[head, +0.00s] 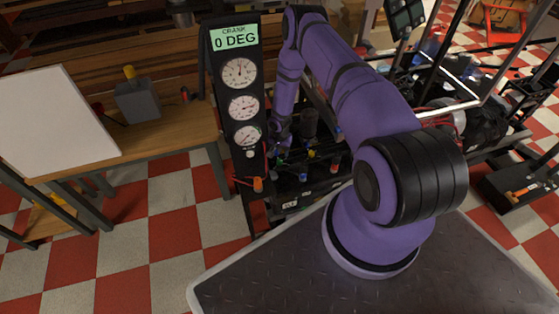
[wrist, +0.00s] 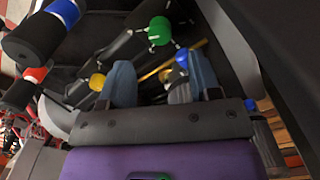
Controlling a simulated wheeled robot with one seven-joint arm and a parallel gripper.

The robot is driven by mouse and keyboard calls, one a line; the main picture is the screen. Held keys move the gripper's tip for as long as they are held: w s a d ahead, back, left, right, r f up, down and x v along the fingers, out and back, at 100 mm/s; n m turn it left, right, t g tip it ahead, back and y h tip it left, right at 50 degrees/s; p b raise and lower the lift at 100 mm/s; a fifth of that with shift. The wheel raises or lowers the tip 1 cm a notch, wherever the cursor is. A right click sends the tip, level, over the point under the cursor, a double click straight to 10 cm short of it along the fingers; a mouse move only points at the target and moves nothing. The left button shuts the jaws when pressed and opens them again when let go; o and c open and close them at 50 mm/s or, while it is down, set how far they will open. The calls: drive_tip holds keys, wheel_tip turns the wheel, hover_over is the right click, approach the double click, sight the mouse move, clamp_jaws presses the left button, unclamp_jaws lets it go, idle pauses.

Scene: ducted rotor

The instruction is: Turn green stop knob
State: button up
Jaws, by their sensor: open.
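The green knob (wrist: 160,30) shows in the wrist view at the top centre, on a dark shaft-like part with small pale prongs around it. My gripper (wrist: 160,72) is open, its two blue-grey fingers apart. The green knob lies beyond the fingertips, between their directions, and appears untouched. In the head view my gripper (head: 280,132) hangs beside the gauge panel, above a dark rack. I cannot tell the green knob apart for certain there.
A yellow knob (wrist: 97,82) is left of the left finger, and a blue knob (wrist: 182,58) is by the right finger. Blue-banded and red-banded dark cylinders lie at left. The gauge panel (head: 236,90) reads "CRANK 0 DEG". A wooden bench (head: 170,135) stands at left.

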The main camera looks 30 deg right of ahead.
sight(280, 161)
wheel_tip(280, 161, down, 7)
idle(0.3)
drive_tip(key=c, duration=0.9)
